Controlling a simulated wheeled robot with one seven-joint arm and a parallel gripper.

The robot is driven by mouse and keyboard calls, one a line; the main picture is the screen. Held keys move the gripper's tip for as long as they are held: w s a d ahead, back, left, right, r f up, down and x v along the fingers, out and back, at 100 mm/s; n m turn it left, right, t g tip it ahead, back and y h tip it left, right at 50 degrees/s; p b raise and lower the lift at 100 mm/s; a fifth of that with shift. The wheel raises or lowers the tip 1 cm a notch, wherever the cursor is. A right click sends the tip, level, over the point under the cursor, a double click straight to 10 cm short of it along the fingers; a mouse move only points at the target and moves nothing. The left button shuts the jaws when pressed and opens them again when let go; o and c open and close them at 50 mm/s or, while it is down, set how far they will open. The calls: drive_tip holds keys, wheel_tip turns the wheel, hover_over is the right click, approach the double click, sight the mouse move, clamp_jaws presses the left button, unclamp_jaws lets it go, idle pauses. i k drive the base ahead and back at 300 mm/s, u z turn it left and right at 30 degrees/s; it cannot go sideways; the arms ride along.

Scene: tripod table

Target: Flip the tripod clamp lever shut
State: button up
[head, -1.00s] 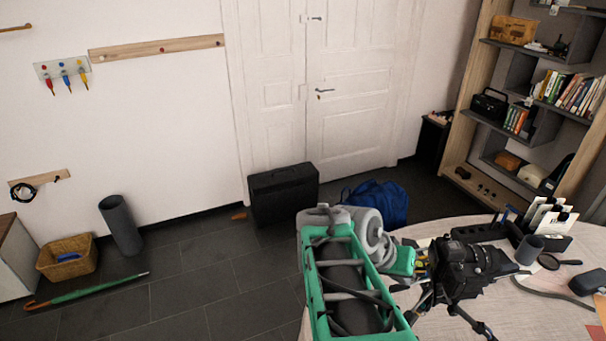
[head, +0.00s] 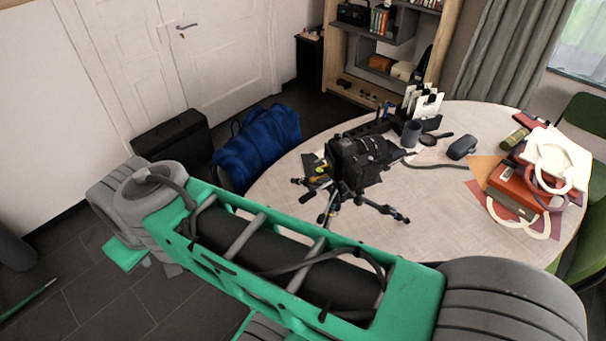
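A small black tripod (head: 392,213) stands on the round table (head: 285,205), in the middle of the head view. Its legs are spread on the tabletop and a bulky black camera (head: 362,160) sits on top. The clamp lever is too small to make out, so I cannot tell whether it is open or shut. My green and grey arm crosses the foreground, in front of the table's near edge. My gripper is not in view; my arm's visible far end is at the left, away from the tripod.
On the table are a dark cup (head: 411,133), a black organizer with cards (head: 427,107), a magnifier (head: 437,138), a dark case (head: 462,148) and a red bag (head: 522,187). A blue duffel bag (head: 256,146) lies on the floor left of the table. The tabletop right of the tripod is mostly clear.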

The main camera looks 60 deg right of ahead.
sight(341, 197)
drive_tip(key=z, duration=1.8)
drive_tip(key=k, duration=0.55)
drive_tip(key=u, duration=0.75)
